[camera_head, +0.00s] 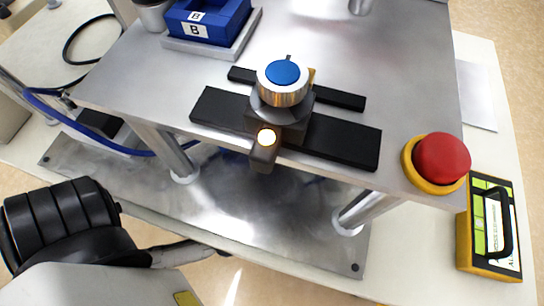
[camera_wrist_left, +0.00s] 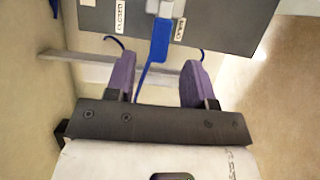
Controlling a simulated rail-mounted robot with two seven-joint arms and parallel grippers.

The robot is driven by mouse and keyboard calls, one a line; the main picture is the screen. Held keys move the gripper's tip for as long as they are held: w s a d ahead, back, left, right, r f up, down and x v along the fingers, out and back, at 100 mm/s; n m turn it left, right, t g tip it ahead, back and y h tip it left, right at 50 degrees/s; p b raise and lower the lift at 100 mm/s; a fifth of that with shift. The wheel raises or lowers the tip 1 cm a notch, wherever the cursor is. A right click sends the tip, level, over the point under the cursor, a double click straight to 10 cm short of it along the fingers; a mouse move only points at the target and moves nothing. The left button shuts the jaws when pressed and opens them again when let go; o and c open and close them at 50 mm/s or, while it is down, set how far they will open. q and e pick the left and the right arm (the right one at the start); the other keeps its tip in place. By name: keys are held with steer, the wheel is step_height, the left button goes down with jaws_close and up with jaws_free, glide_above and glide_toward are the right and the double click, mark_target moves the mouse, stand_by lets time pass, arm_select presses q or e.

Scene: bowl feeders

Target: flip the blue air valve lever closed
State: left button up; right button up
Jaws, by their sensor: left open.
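The blue air valve lever (camera_wrist_left: 157,45) hangs down from a light grey valve body (camera_wrist_left: 166,8) on a dark grey panel in the left wrist view. A CLOSED label (camera_wrist_left: 120,14) is to its left and an OPEN label (camera_wrist_left: 180,29) to its right; the lever points down, slightly left. My left gripper (camera_wrist_left: 158,66) is open, its two purple fingers on either side of the lever in the picture. Gaps show on both sides; whether the lever lies within the finger depth is unclear. The head view shows my left arm at lower left, but not the lever. My right gripper is not in view.
In the head view, a metal table (camera_head: 400,75) carries a knob-topped feeder unit (camera_head: 282,85), a blue bin (camera_head: 207,20) and a red emergency button (camera_head: 442,158). A yellow-black case (camera_head: 490,225) lies at right. A blue hose (camera_head: 80,126) runs along the left side.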

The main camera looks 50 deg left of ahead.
arm_select(q)
steer(key=shift+w+a+b, duration=0.2)
steer(key=shift+w, duration=0.9)
steer(key=shift+w+a+b, duration=0.15)
steer(key=shift+w+b, duration=0.05)
steer(key=shift+w, duration=0.9)
steer(key=shift+c, duration=0.5)
jaws_close()
